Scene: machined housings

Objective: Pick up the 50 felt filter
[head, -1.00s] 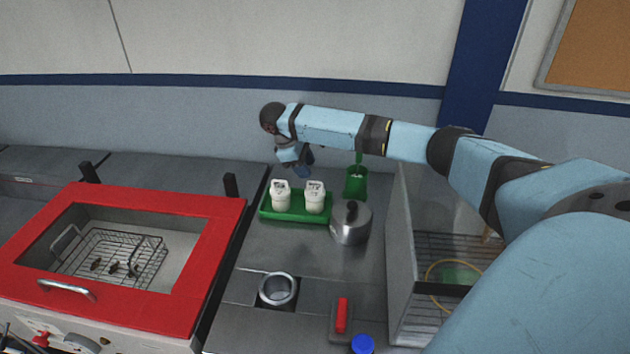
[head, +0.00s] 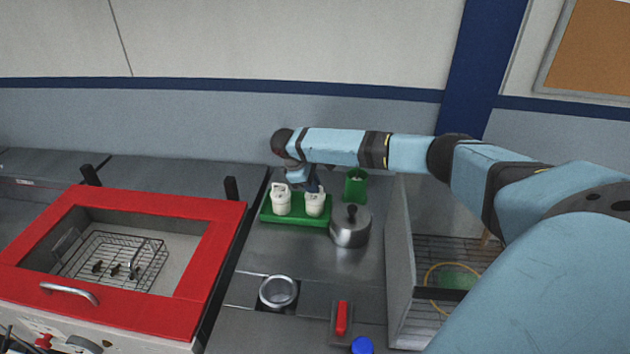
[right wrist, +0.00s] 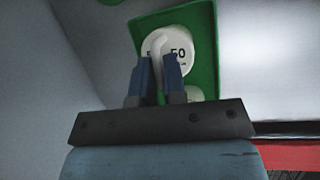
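The 50 felt filter (head: 314,206) is a white piece with a raised handle, upright in the right part of a green tray (head: 296,219). In the right wrist view the filter (right wrist: 179,45) shows a dark "50" on its top. My right gripper (head: 314,187) is right over it, fingers pointing down. In the right wrist view the gripper's blue fingers (right wrist: 157,62) stand apart, one on each side of the white handle; firm contact does not show. A second white filter (head: 281,202) stands at the left in the tray. My left gripper is not in view.
A green cup (head: 355,185) and a steel lidded pot (head: 350,229) stand close to the right of the tray. A red-rimmed basin (head: 215,228) with a wire basket is at left. A round steel opening (head: 278,293) is in front; a clear-walled box (head: 400,290) stands at right.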

